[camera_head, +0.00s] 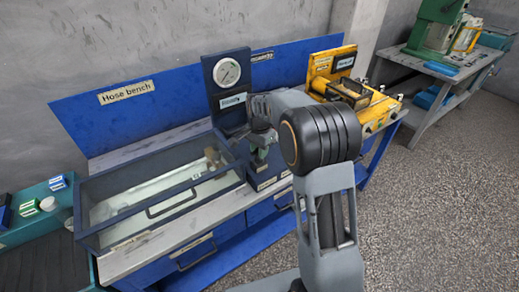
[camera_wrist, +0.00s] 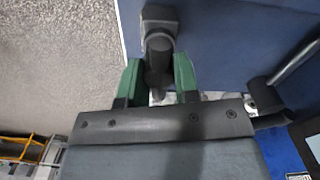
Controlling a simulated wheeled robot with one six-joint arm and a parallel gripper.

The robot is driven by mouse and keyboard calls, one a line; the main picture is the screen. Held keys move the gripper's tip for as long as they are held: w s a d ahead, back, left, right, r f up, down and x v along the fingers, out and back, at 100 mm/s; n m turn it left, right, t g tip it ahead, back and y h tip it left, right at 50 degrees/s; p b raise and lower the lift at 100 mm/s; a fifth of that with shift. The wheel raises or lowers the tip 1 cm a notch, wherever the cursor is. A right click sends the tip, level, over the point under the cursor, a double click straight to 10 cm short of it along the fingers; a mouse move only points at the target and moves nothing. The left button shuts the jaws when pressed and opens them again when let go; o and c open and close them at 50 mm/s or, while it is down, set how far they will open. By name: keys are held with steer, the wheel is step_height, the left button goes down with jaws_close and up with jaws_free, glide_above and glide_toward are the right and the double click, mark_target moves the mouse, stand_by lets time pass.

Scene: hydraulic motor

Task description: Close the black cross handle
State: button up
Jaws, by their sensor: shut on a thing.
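The black cross handle (camera_wrist: 159,42) shows in the wrist view as a dark block with a rounded stem, in front of a blue panel. Its full cross shape cannot be made out. My gripper (camera_wrist: 158,66) has its two green fingers on either side of the stem and is shut on it. In the head view my gripper (camera_head: 259,152) is at the bench beside the blue gauge panel (camera_head: 228,92). There the handle is largely hidden by the gripper and arm.
A glass-lidded tank (camera_head: 160,190) with a front bar handle lies left of my gripper. A yellow machine (camera_head: 355,95) stands to the right on the bench. A dark bar (camera_wrist: 262,92) is close to my gripper's right in the wrist view. The speckled floor (camera_head: 440,200) is clear at right.

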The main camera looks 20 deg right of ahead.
steer(key=shift+r, duration=0.1)
steer(key=o, duration=0.9)
steer(key=shift+o, duration=0.2)
step_height(320, 180, up, 14)
steer(key=s+f+n+t, duration=0.1)
steer(key=s+n, duration=0.3)
steer(key=s, duration=0.4)
steer(key=s+f+n+t, duration=0.1)
steer(key=s+f+n, duration=0.2)
steer(key=s, duration=0.4)
steer(key=s+f+n+t, duration=0.1)
steer(key=s+n, duration=0.3)
steer(key=s, duration=0.4)
steer(key=shift+s+a+f+n+t, duration=0.15)
steer(key=shift+s+f+n+t, duration=0.2)
steer(key=shift+f, duration=0.45)
